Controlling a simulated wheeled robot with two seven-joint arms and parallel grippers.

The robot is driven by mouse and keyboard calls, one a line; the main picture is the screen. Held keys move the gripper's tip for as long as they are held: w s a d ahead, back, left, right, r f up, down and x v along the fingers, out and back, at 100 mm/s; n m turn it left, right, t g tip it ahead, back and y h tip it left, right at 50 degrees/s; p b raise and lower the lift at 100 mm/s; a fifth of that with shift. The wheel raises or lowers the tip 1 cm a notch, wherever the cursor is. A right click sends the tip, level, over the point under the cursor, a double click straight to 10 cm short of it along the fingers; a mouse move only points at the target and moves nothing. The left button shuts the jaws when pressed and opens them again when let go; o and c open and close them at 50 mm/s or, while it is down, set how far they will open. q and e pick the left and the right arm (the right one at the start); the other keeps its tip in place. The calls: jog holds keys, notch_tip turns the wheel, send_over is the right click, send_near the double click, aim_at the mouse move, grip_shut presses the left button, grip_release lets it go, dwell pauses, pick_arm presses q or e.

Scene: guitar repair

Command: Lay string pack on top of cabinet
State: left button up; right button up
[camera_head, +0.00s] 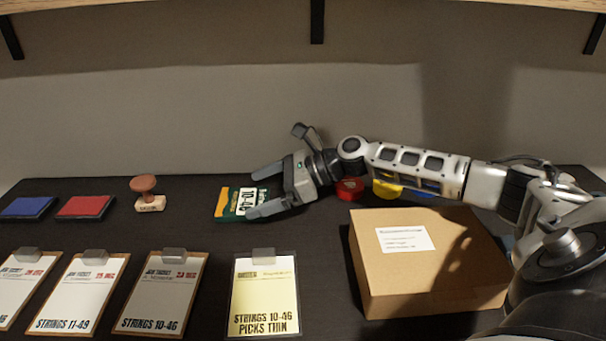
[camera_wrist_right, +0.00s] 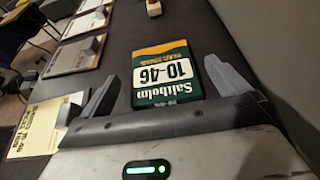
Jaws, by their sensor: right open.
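The string pack (camera_head: 229,203) is a flat green and yellow packet marked 10-46. It lies on the dark cabinet top (camera_head: 210,233), and in the right wrist view the string pack (camera_wrist_right: 165,70) sits between the two fingers. My right gripper (camera_head: 262,197) reaches in from the right with its fingers either side of the pack's near end. In the right wrist view my right gripper (camera_wrist_right: 170,90) is open, with a gap visible between the pack and the left finger. My left gripper is not in view.
A cardboard box (camera_head: 430,275) stands at the front right, below my right arm. Several clipboards (camera_head: 160,292) and a yellow sheet (camera_head: 264,295) lie along the front. A stamp (camera_head: 147,195), a red pad (camera_head: 85,206) and a blue pad (camera_head: 27,206) are at the back left. A red round item (camera_head: 350,189) lies behind the box.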

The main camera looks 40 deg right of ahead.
jog(key=v, duration=1.1)
jog(key=shift+s+d+r, duration=0.1)
jog(key=shift+s+d, duration=0.05)
jog(key=shift+d, duration=0.05)
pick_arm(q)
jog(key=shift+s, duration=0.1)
pick_arm(e)
jog(key=shift+s+d+r, duration=0.15)
jog(key=shift+d, duration=0.05)
pick_arm(q)
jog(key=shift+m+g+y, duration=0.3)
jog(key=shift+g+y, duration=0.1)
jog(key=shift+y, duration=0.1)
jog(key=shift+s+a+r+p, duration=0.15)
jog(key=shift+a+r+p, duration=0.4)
jog(key=shift+p, duration=1.4)
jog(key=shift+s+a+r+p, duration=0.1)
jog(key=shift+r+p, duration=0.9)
jog(key=shift+p, duration=1)
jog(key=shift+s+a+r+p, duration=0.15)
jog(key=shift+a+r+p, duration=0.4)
jog(key=shift+p, duration=1.4)
pick_arm(e)
notch_tip(320, 180, up, 10)
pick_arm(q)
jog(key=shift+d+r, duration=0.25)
